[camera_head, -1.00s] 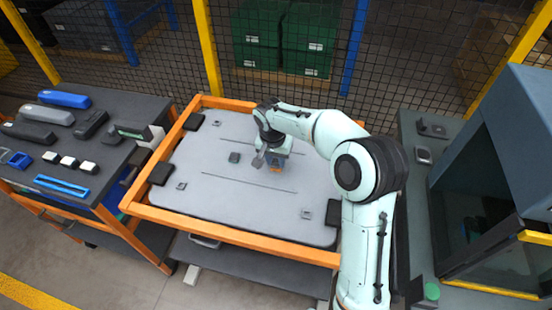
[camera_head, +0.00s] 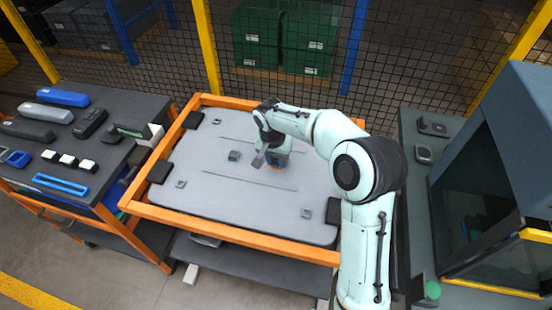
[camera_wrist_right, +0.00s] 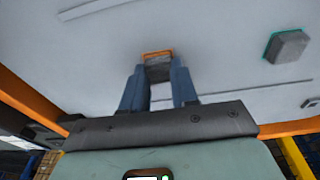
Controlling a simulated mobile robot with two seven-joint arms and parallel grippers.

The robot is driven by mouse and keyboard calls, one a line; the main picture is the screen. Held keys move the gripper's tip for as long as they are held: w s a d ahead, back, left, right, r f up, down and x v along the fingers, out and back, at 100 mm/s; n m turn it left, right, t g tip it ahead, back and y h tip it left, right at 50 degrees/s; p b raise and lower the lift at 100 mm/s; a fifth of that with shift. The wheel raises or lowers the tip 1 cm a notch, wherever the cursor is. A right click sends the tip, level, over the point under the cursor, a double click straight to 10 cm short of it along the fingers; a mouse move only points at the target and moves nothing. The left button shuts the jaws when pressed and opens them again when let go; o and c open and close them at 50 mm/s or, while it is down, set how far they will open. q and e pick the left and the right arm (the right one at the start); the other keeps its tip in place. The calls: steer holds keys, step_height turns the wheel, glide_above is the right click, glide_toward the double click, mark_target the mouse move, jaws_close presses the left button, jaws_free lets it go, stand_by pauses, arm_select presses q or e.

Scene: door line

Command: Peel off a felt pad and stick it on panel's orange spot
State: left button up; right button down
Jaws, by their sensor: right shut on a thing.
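The grey panel (camera_head: 215,190) lies flat in an orange frame in the middle of the head view. My right gripper (camera_head: 276,163) is low over the panel, right of its middle. In the right wrist view its blue fingers (camera_wrist_right: 158,80) are shut on a small dark grey pad (camera_wrist_right: 158,72). An orange edge, the orange spot (camera_wrist_right: 157,53), shows at the pad's far end against the panel. The fingers hide most of the spot, and I cannot tell whether the pad touches the panel. My left gripper is not in view.
Another dark pad (camera_head: 234,155) sits on the panel, left of the gripper. A dark table (camera_head: 110,185) at the left holds tools, small blocks and a blue tray (camera_head: 62,186). A grey bench with a cabinet (camera_head: 505,140) stands at the right. A mesh fence is behind.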

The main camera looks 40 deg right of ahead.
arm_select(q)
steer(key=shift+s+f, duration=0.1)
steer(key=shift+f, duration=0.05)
arm_select(e)
steer(key=shift+f, duration=0.25)
stand_by(0.4)
steer(key=c, duration=0.8)
jaws_free()
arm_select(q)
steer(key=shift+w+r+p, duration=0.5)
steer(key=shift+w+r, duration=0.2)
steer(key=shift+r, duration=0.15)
arm_select(e)
steer(key=r, duration=0.4)
steer(key=a+r, duration=0.1)
steer(key=r, duration=0.4)
steer(key=s+r, duration=0.1)
steer(key=r, duration=0.3)
steer(key=shift+a+r, duration=0.15)
steer(key=shift+a, duration=0.25)
